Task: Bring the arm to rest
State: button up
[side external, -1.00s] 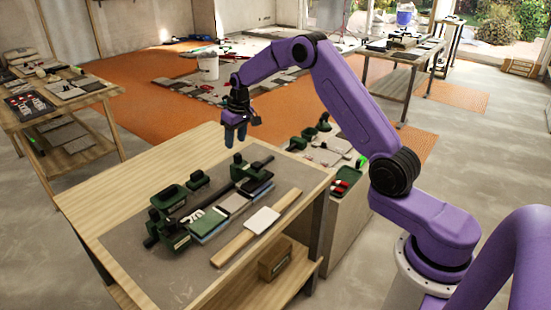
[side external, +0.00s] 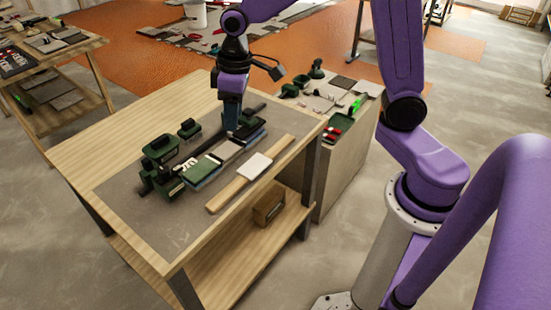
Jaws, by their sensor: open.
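My gripper (side external: 231,126) points down over the back end of the tile row on the workbench (side external: 125,135). It is open, though its fingers are small and dark here. I cannot tell whether the fingertips touch anything. A green tile (side external: 199,171) lies at the front of the row, with a grey tile (side external: 224,152) behind it. The gripper partly hides the back of the row. A dark rail runs along the row's left side, with green tool parts (side external: 160,149) beside it.
A wooden strip (side external: 226,194) with a white piece (side external: 254,166) on it lies right of the tiles. A box (side external: 268,206) stands on the lower shelf. A side cabinet at right holds a green tray (side external: 340,132) and small items. The bench's left part is clear.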

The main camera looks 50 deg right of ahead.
jog(key=s+d+n, duration=0.2)
jog(key=s+n, duration=0.1)
jog(key=s, duration=0.9)
jog(key=s+d+n, duration=0.2)
jog(key=s+n, duration=0.1)
jog(key=s, duration=1)
jog(key=shift+s+d+g, duration=0.3)
jog(key=shift+d+g, duration=0.1)
jog(key=w+a+m+t, duration=0.1)
jog(key=w+a+m, duration=0.15)
jog(key=w, duration=1.05)
jog(key=w+a+m, duration=0.1)
jog(key=w+m, duration=0.3)
jog(key=w, duration=0.8)
jog(key=w+d+f+m+t, duration=0.1)
jog(key=w+d+f+m, duration=0.25)
jog(key=w+d, duration=0.6)
jog(key=w+d+f+m, duration=0.2)
jog(key=w+d+f, duration=0.3)
jog(key=w+d, duration=0.5)
jog(key=shift+h, duration=0.4)
jog(key=shift+w+a+f, duration=0.2)
jog(key=shift+w+f, duration=0.25)
jog(key=shift+f, duration=0.7)
jog(key=shift+w+a+f, duration=0.25)
jog(key=shift+w+f, duration=0.2)
jog(key=shift+f, duration=0.7)
jog(key=shift+w+a+f, duration=0.2)
jog(key=shift+w+f, duration=0.25)
jog(key=shift+f, duration=0.7)
